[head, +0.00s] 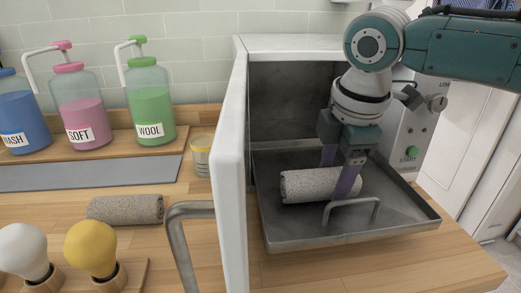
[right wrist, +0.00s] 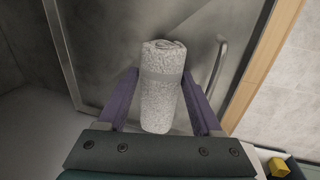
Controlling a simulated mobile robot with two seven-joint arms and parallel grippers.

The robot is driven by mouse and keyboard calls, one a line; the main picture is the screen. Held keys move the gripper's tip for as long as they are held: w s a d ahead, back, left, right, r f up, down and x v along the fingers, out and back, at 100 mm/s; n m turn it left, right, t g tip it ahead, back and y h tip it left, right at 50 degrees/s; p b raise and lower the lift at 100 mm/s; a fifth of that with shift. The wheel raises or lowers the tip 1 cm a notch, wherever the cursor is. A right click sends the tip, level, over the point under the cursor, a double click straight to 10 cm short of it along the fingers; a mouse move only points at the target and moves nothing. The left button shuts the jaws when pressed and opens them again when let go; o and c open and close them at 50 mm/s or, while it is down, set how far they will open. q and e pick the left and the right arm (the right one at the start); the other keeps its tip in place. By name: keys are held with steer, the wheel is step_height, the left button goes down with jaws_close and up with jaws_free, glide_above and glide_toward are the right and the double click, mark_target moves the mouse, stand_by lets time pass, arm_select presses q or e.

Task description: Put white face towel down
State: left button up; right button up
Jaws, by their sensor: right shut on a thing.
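The white face towel (head: 305,186) is a rolled, light grey-white speckled cylinder. It lies low over the metal tray (head: 290,235) that is pulled out of the white machine. My right gripper (head: 342,185) reaches down from above with its purple fingers on either side of the roll, shut on it. In the right wrist view the towel (right wrist: 162,85) is between the two fingers of the gripper (right wrist: 162,105). I cannot tell for sure whether the towel touches the tray floor. My left gripper is not in view.
The machine's open door (head: 232,165) stands left of the tray. A tray handle (head: 352,203) is at the front. A darker rolled towel (head: 126,209) lies on the wooden counter at left. Soap bottles (head: 150,105), a can (head: 202,155) and two bulb-shaped objects (head: 92,248) are also there.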

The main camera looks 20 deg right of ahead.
steer(key=shift+f, duration=0.15)
steer(key=o, duration=1.1)
steer(key=shift+c, duration=0.2)
steer(key=shift+r, duration=0.5)
steer(key=d+p+v, duration=0.1)
steer(key=p+v, duration=0.1)
steer(key=v, duration=0.9)
steer(key=shift+m+y, duration=0.5)
steer(key=shift+y, duration=0.3)
steer(key=s+a+f, duration=0.1)
steer(key=a+f, duration=0.1)
steer(key=a, duration=0.1)
steer(key=s+a+f, duration=0.3)
steer(key=a+f, duration=0.2)
steer(key=shift+s+a, duration=0.35)
steer(key=shift+s, duration=0.05)
steer(key=s+a+f+m+t+y, duration=0.1)
steer(key=s+a+f+m, duration=0.15)
steer(key=s+m, duration=0.2)
steer(key=s+a+f+m, duration=0.1)
steer(key=s+f+m, duration=0.2)
steer(key=s, duration=0.3)
steer(key=s+d+m+h, duration=0.1)
steer(key=s+d+m, duration=0.4)
steer(key=s, duration=0.1)
steer(key=shift+s+f+h, duration=0.25)
steer(key=shift+s+h, duration=0.1)
steer(key=shift+h, duration=0.05)
